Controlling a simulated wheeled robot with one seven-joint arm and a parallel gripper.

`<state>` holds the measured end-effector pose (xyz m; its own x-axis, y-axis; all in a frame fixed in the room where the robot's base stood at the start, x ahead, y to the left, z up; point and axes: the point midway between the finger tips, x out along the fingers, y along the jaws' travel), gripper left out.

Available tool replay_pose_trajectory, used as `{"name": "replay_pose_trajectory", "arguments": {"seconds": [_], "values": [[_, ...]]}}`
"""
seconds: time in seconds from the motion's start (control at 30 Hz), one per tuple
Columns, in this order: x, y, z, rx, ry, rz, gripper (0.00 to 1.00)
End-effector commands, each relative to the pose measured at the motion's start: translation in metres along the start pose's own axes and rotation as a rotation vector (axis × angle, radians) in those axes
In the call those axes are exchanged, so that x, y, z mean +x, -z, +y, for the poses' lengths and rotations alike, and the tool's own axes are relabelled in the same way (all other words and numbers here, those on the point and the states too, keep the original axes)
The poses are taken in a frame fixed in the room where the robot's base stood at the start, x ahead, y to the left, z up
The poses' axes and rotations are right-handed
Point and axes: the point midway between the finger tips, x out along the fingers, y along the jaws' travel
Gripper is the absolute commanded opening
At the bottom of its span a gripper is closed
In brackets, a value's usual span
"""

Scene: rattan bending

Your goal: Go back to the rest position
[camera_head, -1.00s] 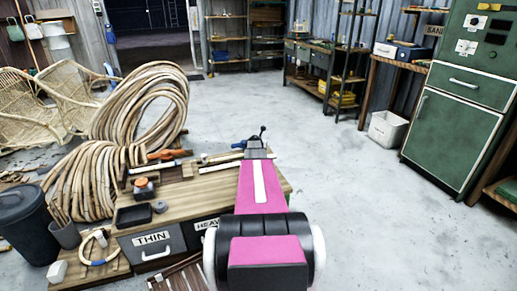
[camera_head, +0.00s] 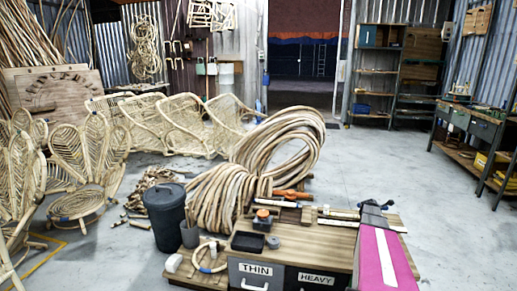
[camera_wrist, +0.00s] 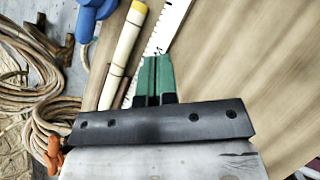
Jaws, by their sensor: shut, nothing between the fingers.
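My gripper (camera_wrist: 155,72) shows in the wrist view as two green fingers set side by side, shut and empty. It is over a wooden bench top (camera_wrist: 245,75), beside a pale cane stick (camera_wrist: 122,52) with a yellow end and a white toothed strip (camera_wrist: 170,25). I cannot tell its height above the bench. In the head view my pink arm reaches over the right part of the workbench (camera_head: 300,236); the fingers cannot be made out there.
A large rattan coil (camera_head: 230,195) stands behind the bench. Left are a dark bin (camera_head: 167,215) and rattan chairs (camera_head: 80,165). Drawers marked THIN (camera_head: 255,272) and HEAVY (camera_head: 318,279) are below the bench top. Open floor lies behind and right.

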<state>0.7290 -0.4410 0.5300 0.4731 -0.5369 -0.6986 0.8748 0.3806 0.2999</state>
Motion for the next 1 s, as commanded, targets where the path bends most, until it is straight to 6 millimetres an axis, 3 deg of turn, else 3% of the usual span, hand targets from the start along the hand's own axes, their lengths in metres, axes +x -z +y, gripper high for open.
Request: {"name": "replay_pose_trajectory", "arguments": {"seconds": [0.03,0.3,0.6,0.8,1.0], "values": [[-0.026,0.023,0.003,0.093,0.01,0.033,0.0],[-0.132,0.133,0.014,0.679,0.161,0.204,0.0],[-0.26,0.243,-0.002,1.266,0.475,0.296,0.0],[-0.339,0.3,-0.024,1.57,0.72,0.266,0.0],[-0.381,0.326,-0.038,1.723,0.869,0.208,0.0]]}}
